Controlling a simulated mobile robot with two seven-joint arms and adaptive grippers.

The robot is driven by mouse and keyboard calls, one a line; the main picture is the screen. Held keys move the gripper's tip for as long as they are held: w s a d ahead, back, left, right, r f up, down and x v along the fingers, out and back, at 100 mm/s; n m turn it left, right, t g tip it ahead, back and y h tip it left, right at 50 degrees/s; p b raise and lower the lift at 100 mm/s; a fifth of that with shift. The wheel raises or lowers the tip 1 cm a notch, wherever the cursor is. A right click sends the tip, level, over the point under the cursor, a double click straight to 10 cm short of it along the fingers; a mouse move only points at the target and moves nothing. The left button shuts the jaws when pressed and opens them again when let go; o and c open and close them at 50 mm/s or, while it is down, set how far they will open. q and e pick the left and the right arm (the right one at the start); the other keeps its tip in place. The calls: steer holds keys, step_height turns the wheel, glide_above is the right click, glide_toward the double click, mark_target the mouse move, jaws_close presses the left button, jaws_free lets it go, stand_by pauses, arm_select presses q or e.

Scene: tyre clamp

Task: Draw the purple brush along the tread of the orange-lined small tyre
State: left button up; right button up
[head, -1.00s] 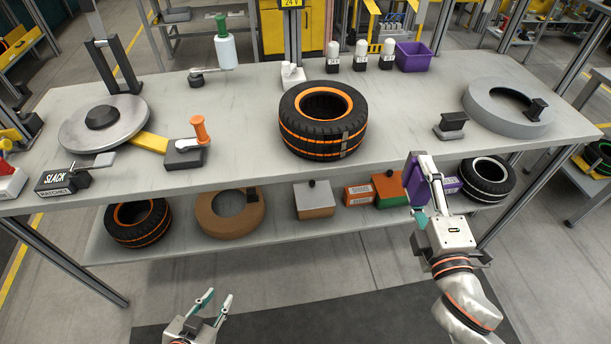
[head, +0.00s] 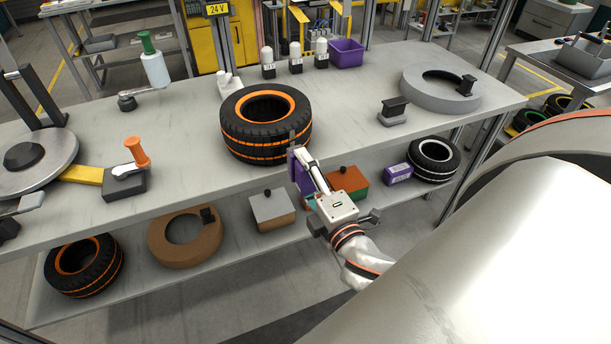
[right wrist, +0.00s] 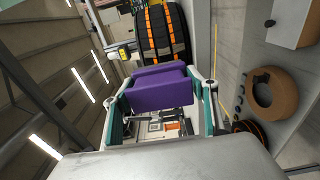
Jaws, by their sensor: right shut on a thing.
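The purple brush (head: 299,171) is in my right gripper (head: 306,180), at the table's front edge by the tyre's lower right side. In the right wrist view the purple brush (right wrist: 158,88) sits between both fingers. An orange-lined tyre (head: 262,146) lies flat on the table, with a grey piece on its tread facing the brush. Its tread (right wrist: 160,30) shows just beyond the brush in the right wrist view. I cannot tell whether they touch. Another orange-lined tyre (head: 84,266) is on the lower shelf at left. My left gripper is not in view.
A grey ring (head: 440,101) and a dark-topped block (head: 394,110) lie right of the tyre. Three white-topped bottles and a purple bin (head: 346,53) stand behind. A brown ring, boxes and a white-lined tyre (head: 433,160) are on the lower shelf.

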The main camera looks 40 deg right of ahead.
steer(key=shift+w+d, duration=0.15)
steer(key=shift+w, duration=0.75)
steer(key=shift+w+d, duration=0.15)
steer(key=shift+w, duration=0.6)
steer(key=shift+w+d+p, duration=0.1)
steer(key=shift+w+p, duration=0.2)
steer(key=shift+w, duration=0.4)
steer(key=o, duration=0.4)
steer(key=c, duration=0.4)
